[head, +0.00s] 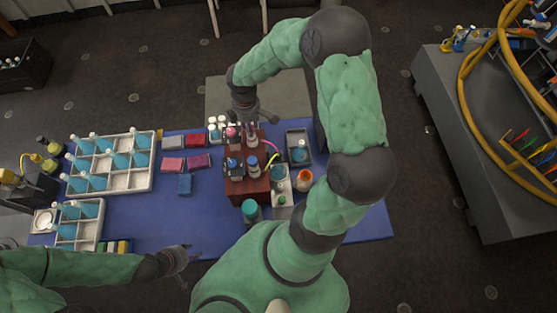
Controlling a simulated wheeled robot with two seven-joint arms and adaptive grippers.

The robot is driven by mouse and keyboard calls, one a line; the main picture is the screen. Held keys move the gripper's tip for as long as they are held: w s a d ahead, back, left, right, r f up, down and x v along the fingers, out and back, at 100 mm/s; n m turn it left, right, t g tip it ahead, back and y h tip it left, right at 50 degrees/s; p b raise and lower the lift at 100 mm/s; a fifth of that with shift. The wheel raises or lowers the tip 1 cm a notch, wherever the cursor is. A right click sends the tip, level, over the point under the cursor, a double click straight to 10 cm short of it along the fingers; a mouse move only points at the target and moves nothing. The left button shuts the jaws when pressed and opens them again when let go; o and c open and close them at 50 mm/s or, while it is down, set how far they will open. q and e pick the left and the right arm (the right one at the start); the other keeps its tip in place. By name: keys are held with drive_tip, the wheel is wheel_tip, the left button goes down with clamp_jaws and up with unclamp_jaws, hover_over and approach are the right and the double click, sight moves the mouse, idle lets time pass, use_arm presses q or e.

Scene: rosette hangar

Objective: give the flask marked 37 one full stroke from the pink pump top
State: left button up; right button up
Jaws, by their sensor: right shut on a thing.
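A red-brown stand (236,187) in the middle of the blue mat holds several small pump bottles. A pink pump top (231,132) shows at its far left. My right gripper (249,120) reaches down at the far edge of the stand, just right of the pink top. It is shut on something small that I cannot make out. Teal flasks (121,161) with pale tops stand in white divided racks on the left; their numbers are too small to read, so I cannot pick out 37. My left gripper (188,258) hangs empty-looking near the mat's front edge; its jaws are unclear.
The white racks (150,178) fill the mat's left side. Red, pink and blue boxes (197,140) lie between racks and stand. A grey tray (299,160), an orange-topped jar (305,180) and a teal jar (251,211) are close by.

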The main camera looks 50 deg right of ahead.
drive_tip(key=shift+r+p, duration=1.5)
drive_tip(key=shift+r, duration=0.5)
drive_tip(key=shift+f+b, duration=1.5)
drive_tip(key=shift+f, duration=0.55)
idle(0.5)
drive_tip(key=o, duration=0.9)
drive_tip(key=shift+c, duration=0.2)
drive_tip(key=shift+r, duration=0.15)
drive_tip(key=shift+r+p, duration=2.75)
drive_tip(key=shift+r, duration=0.65)
